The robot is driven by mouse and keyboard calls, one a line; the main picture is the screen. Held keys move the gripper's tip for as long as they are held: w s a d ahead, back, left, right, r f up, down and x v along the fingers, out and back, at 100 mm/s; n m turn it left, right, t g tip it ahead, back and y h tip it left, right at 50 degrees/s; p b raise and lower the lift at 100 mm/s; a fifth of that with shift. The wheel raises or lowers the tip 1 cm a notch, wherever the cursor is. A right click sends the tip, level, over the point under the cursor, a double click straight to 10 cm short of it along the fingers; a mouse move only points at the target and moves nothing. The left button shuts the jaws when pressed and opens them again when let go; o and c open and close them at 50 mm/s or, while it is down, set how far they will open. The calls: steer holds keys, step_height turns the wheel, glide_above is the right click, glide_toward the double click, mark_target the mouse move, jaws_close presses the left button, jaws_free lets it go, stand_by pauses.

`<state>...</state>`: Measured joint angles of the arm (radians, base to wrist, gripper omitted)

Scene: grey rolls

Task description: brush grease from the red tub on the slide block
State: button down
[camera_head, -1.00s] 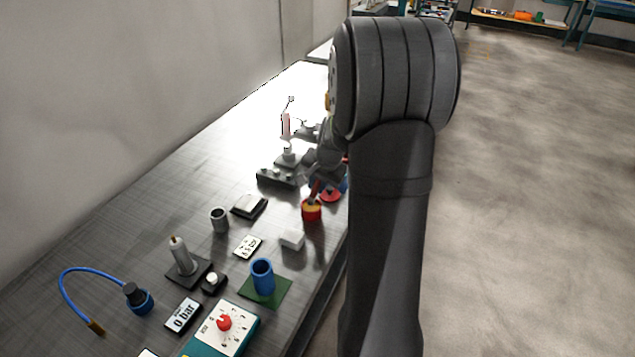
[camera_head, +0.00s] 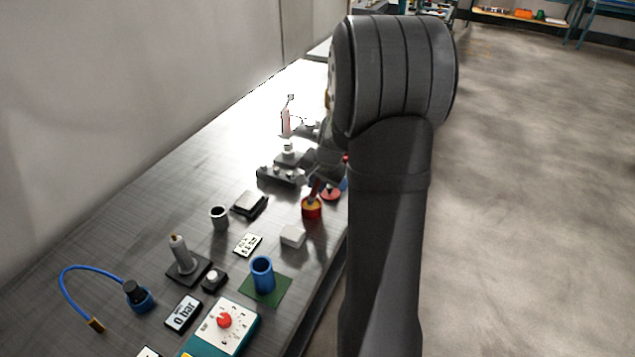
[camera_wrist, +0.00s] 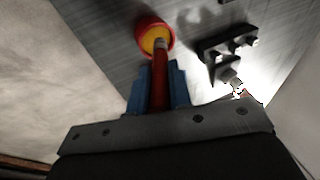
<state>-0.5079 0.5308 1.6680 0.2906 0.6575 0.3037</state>
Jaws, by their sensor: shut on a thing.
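My gripper (camera_wrist: 162,85), with blue fingers, is shut on the red handle of a brush (camera_wrist: 159,75). The brush points into the red tub (camera_wrist: 172,37), which holds yellow grease (camera_wrist: 150,38). The brush's tip is over or in the grease; its bristles and depth are hidden. In the head view the tub (camera_head: 312,210) stands near the table's right edge, with the brush (camera_head: 315,187) leaning into it from above. A grey block with several knobs (camera_head: 281,177), seemingly the slide block, lies behind and left of the tub; it also shows in the wrist view (camera_wrist: 224,47).
A white block (camera_head: 292,237) lies in front of the tub. A dark cup (camera_head: 219,218), a blue cup (camera_head: 262,274) and a teal box with a red knob (camera_head: 222,325) stand nearer. A red disc-like thing (camera_head: 331,194) sits close behind the tub. My arm hides the table's right side.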

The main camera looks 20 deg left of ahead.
steer(key=shift+f, duration=0.4)
stand_by(1.0)
steer(key=shift+r, duration=3.55)
